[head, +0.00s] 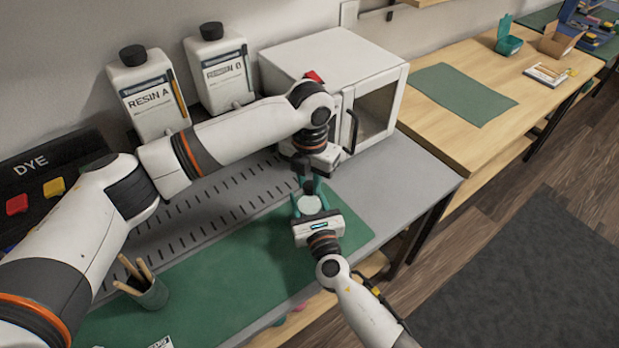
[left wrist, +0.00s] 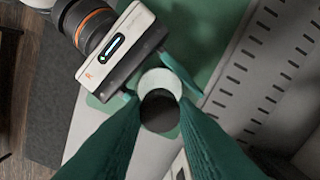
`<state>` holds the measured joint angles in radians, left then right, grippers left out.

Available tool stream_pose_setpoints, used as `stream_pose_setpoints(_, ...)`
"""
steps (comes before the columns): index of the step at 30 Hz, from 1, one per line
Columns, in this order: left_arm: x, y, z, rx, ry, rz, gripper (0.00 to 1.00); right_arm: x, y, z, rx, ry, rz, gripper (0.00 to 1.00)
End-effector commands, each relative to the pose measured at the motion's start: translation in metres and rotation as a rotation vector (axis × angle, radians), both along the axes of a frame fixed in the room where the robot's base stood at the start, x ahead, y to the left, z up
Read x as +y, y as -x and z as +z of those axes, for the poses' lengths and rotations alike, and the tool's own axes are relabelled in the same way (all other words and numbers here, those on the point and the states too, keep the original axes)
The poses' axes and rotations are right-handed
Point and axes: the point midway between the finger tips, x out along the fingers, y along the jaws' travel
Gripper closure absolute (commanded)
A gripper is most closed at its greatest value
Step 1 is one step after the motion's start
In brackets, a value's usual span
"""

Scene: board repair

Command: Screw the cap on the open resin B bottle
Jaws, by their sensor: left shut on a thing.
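The resin B bottle (head: 221,78) stands at the back, white with a partly legible label. A black cap (head: 211,31) shows on its top. My left gripper (head: 307,183) points down over the front work area. It is shut on a small dark round piece, which shows as a black disc (left wrist: 160,111) between its fingertips in the left wrist view. My right gripper (head: 309,203) comes from below, its teal fingers on both sides of a white round thing (head: 308,206). This white thing lies right beside the black disc in the left wrist view (left wrist: 160,80).
The resin A bottle (head: 146,97), black-capped, stands left of resin B. A white oven-like box (head: 325,58) stands behind my grippers. A green mat (head: 225,265) covers the front of the bench. A cup of sticks (head: 151,293) stands on it at the left.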

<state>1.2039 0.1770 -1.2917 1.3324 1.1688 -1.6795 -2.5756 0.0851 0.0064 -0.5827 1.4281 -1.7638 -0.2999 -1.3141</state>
Motion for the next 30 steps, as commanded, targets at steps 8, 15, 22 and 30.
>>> stream_pose_setpoints(8,0.0006,-0.0006,0.0000,-0.001,-0.001,-0.384,0.95,-0.0001,0.0002,-0.0004,0.001,0.001,0.000,1.00)
stream_pose_setpoints(15,0.0006,-0.0006,0.0000,0.000,0.000,-0.425,0.95,-0.0001,0.0002,-0.0004,0.001,0.001,0.000,1.00)
stream_pose_setpoints(22,0.0005,-0.0005,0.0000,0.000,0.000,-0.424,0.58,-0.0001,0.0002,-0.0005,0.001,0.001,0.000,1.00)
stream_pose_setpoints(30,0.0003,-0.0003,-0.0001,0.000,0.000,-0.423,0.53,-0.0001,0.0002,-0.0005,0.001,0.001,0.000,1.00)
